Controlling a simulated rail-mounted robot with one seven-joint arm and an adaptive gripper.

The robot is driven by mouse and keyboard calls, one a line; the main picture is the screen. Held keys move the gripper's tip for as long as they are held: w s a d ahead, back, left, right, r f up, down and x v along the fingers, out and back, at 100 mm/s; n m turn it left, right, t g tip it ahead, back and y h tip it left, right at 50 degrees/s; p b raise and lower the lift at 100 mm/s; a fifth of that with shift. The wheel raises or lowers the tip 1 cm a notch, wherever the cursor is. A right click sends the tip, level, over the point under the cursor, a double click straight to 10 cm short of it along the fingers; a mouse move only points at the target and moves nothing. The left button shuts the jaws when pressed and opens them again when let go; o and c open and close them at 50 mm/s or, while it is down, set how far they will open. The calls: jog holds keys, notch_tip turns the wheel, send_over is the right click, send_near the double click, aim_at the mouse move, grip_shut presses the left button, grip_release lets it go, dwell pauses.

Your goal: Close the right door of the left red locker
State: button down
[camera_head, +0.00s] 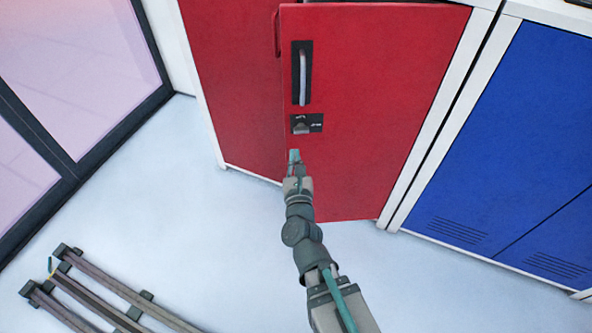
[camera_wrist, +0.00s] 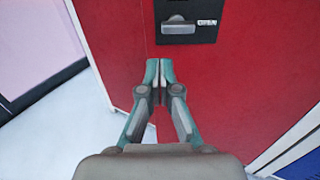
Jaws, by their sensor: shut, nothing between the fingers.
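The left red locker has a red left door (camera_head: 232,75) and a red right door (camera_head: 390,80) inside a white frame. The right door stands slightly ajar, its free left edge out in front of the left door. It carries a black handle plate (camera_head: 302,72) and a latch plate (camera_head: 307,123), which also shows in the wrist view (camera_wrist: 188,22). My gripper (camera_head: 294,155) is shut and empty, in front of the right door's left part, below the latch plate. In the wrist view its teal fingertips (camera_wrist: 153,70) are together; I cannot tell whether they touch the door.
A blue locker (camera_head: 510,130) stands to the right. A glass wall with a dark frame (camera_head: 75,170) is at the left. Floor before the locker is clear.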

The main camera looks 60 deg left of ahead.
aim_at(294, 138)
jog(key=x, duration=0.7)
jog(key=shift+w+a+r, duration=0.1)
jog(key=shift+w+a+p, duration=0.1)
jog(key=shift+p, duration=0.25)
